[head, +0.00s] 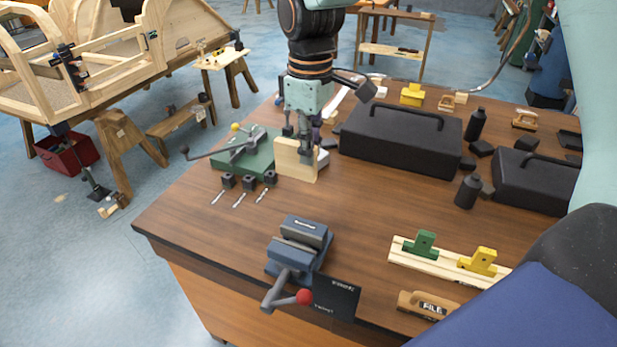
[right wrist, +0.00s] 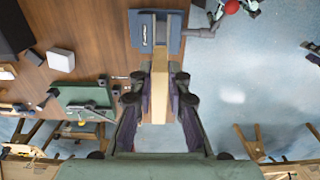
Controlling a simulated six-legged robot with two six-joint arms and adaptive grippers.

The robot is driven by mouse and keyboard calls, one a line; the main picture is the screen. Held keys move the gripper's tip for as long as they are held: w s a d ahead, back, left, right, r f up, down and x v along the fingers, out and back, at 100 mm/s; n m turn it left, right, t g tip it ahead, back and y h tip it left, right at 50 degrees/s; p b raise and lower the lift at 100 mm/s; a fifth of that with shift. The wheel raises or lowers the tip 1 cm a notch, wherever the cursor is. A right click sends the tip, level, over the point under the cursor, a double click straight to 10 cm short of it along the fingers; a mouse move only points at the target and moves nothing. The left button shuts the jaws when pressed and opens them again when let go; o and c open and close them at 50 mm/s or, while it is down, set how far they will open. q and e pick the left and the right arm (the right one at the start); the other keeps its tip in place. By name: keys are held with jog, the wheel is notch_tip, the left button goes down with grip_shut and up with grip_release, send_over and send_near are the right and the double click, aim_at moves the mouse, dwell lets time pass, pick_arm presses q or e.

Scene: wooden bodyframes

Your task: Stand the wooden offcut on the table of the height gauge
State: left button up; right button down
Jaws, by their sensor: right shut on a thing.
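The wooden offcut (head: 296,162) is a flat pale board. My right gripper (head: 306,150) is shut on it and holds it upright above the left part of the workbench, or just at its surface; I cannot tell if it touches. In the right wrist view the offcut (right wrist: 159,92) shows edge-on between the fingers of the gripper (right wrist: 160,80). I cannot clearly pick out the height gauge. A pale grey block (head: 322,158) shows partly behind the offcut and gripper, but I cannot tell if it belongs to the gauge. My left gripper is not in view.
A green-based lever tool (head: 245,152) stands left of the offcut, with small black blocks (head: 248,183) in front. A black case (head: 400,140) lies to the right. A blue-grey vise (head: 300,247) stands near the front edge. The bench (head: 385,205) is clear between case and vise.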

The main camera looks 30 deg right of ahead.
jog(key=r, duration=0.4)
jog(key=shift+w+d+r, duration=0.1)
jog(key=shift+w+r, duration=0.3)
jog(key=shift+s+r, duration=0.15)
jog(key=shift+r, duration=0.65)
jog(key=shift+s+r, duration=0.1)
jog(key=shift+r, duration=0.7)
notch_tip(320, 180, up, 4)
jog(key=shift+r, duration=0.25)
jog(key=shift+w, duration=0.15)
jog(key=shift+f, duration=0.1)
